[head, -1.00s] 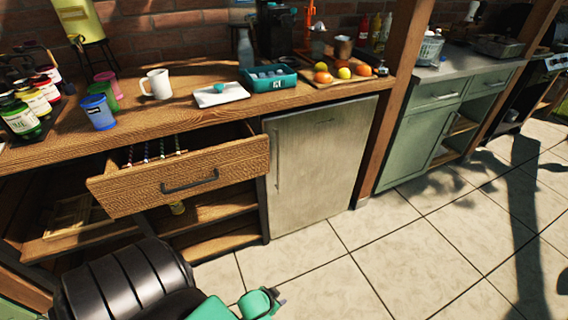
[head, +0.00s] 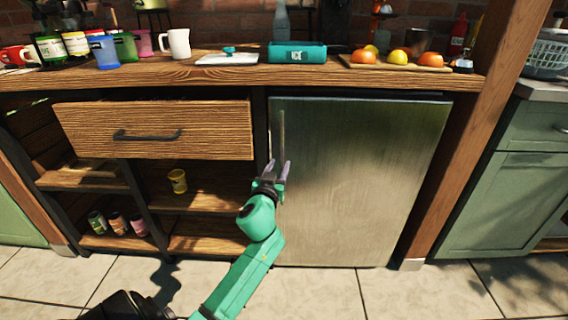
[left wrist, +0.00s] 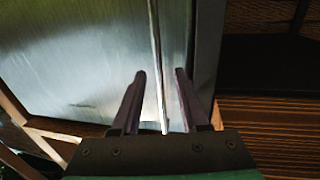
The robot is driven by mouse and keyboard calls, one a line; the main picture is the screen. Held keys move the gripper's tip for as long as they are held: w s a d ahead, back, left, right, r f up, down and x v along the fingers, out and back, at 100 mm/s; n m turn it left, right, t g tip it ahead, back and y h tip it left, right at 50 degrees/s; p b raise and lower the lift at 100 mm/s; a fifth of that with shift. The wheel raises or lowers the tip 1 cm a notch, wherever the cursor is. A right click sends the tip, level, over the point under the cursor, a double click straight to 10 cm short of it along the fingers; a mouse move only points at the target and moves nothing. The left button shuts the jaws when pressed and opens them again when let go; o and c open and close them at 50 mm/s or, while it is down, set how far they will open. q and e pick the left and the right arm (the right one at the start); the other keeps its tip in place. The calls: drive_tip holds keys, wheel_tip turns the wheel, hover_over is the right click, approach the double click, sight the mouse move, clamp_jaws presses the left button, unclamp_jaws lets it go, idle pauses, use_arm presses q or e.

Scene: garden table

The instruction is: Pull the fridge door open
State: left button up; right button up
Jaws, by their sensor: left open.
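The fridge door (head: 360,180) is a brushed steel panel under the wooden counter, and it is shut. Its handle (head: 282,135) is a thin vertical bar near the door's left edge; the lower part is hidden behind my gripper. My left gripper (head: 279,172) is in front of the handle's lower part, with its fingers pointing at the door. In the left wrist view, the handle (left wrist: 156,60) runs between the two open fingers (left wrist: 160,90), apparently without either finger closed on it. My right gripper is not in view.
A wooden drawer (head: 155,130) stands out left of the fridge, above open shelves with a yellow cup (head: 178,181) and several small jars. A wooden post (head: 470,150) stands right of the fridge. The tiled floor (head: 320,293) in front is clear.

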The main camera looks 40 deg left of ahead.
sight(282, 161)
use_arm(q)
drive_tip(key=x, duration=0.4)
drive_tip(key=shift+w, duration=0.1)
drive_tip(key=shift+c, duration=0.3)
clamp_jaws()
drive_tip(key=shift+f, duration=0.1)
idle(0.9)
